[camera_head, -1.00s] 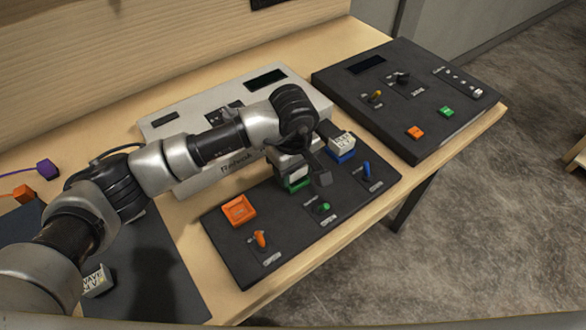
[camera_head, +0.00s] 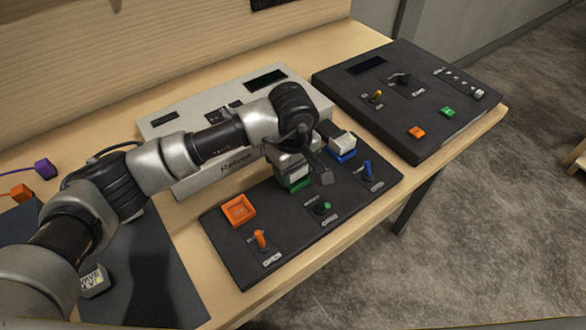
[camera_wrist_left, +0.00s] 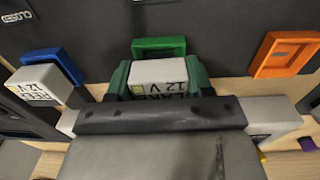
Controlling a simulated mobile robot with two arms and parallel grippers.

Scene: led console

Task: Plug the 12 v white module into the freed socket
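My left gripper (camera_wrist_left: 158,80) points down over the black console (camera_head: 225,255) and is shut on a white module (camera_wrist_left: 160,70) with 12 V lettering, its two fingers on either side of it. The module is at the green socket (camera_wrist_left: 158,46), in or just above it; I cannot tell how deep it sits. In the head view the green socket (camera_head: 297,185) shows under the gripper. A second white module (camera_head: 342,143) stands at the blue socket (camera_head: 342,156), right of the gripper. The orange socket (camera_head: 238,210) is empty. My right gripper is not in view.
Orange (camera_head: 261,239), green (camera_head: 324,207) and blue (camera_head: 368,169) switches line the console's front. A grey console (camera_head: 160,128) stands behind, another black console (camera_head: 430,85) to the right. Another white module (camera_head: 93,281) lies on a dark mat (camera_head: 165,295) at left.

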